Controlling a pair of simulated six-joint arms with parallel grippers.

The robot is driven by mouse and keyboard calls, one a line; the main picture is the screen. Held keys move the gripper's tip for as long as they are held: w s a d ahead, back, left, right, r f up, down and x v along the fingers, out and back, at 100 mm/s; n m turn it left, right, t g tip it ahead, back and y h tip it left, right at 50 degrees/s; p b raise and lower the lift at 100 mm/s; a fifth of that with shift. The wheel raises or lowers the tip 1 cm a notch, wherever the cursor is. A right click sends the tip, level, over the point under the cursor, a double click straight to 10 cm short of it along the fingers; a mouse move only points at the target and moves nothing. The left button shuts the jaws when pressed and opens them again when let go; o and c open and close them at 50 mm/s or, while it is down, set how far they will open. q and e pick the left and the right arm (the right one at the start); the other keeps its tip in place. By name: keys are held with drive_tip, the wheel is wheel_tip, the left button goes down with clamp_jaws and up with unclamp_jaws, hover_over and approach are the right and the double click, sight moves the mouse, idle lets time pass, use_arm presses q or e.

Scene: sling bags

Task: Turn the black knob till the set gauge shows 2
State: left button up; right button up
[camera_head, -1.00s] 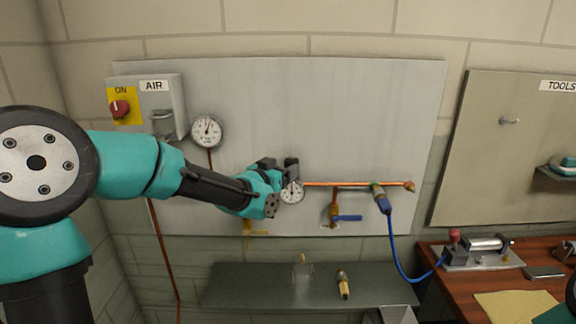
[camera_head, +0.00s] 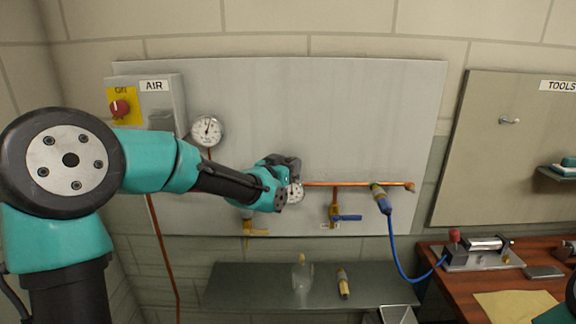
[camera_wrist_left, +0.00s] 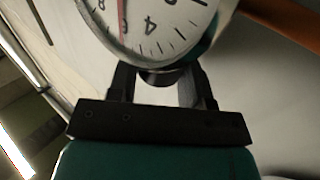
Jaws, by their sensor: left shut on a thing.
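The set gauge (camera_head: 297,193), a small round white dial on the copper pipe, is partly covered by my left gripper (camera_head: 290,168) in the head view. In the left wrist view the dial (camera_wrist_left: 150,35) fills the top, cut off by the frame edge. In the head view the gripper hides the knob. My right gripper is out of view.
A second gauge (camera_head: 207,131) hangs left, beside the AIR box (camera_head: 158,105) with its red switch (camera_head: 120,108). A blue-handled valve (camera_head: 346,217) and blue hose (camera_head: 394,245) are to the right. A grey shelf (camera_head: 235,285) lies below. The upper panel is clear.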

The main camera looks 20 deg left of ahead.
use_arm(q)
drive_tip(key=shift+c, duration=0.8)
